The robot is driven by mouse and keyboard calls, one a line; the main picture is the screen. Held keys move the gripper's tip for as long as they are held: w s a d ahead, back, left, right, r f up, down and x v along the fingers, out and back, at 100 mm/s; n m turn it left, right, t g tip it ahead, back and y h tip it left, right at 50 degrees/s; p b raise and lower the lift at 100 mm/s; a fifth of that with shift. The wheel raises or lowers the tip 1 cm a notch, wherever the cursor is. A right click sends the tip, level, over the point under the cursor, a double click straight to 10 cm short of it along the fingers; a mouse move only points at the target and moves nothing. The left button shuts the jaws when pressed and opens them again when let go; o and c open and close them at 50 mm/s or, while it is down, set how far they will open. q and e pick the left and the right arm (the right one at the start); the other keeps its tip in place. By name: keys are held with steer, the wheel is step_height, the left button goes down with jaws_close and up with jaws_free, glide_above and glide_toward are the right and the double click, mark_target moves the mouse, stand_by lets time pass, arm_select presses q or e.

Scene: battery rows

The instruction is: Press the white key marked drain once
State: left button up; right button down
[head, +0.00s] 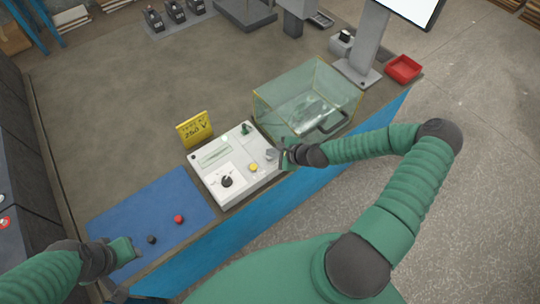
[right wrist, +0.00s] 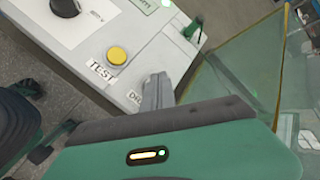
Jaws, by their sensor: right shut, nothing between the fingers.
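A white control box (head: 213,187) stands on the bench with a black knob (head: 227,181) and a yellow button (head: 253,168), labelled TEST in the right wrist view. A second label (right wrist: 133,97) there shows only its first letters, partly covered by my right gripper (right wrist: 155,88). No white key can be made out beside it; the fingers hide that spot. My right gripper (head: 271,154) is shut and empty, its tips over the box's near right corner; contact cannot be told. My left gripper (head: 130,248) is low at the left by the blue mat, its fingers unclear.
A clear tank (head: 280,97) with yellowish edges stands right of the box, close to my right gripper. A yellow sign (head: 194,129) stands behind the box. The blue mat (head: 160,205) holds a red ball (head: 179,219) and a dark ball (head: 152,239). A red tray (head: 403,69) sits farther right.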

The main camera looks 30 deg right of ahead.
steer(key=shift+f, duration=0.4)
steer(key=shift+r, duration=0.1)
stand_by(0.4)
steer(key=shift+r+p, duration=0.55)
steer(key=shift+r, duration=0.2)
step_height(320, 180, up, 5)
steer(key=p, duration=0.4)
steer(key=shift+r+p, duration=0.1)
steer(key=shift+p, duration=0.25)
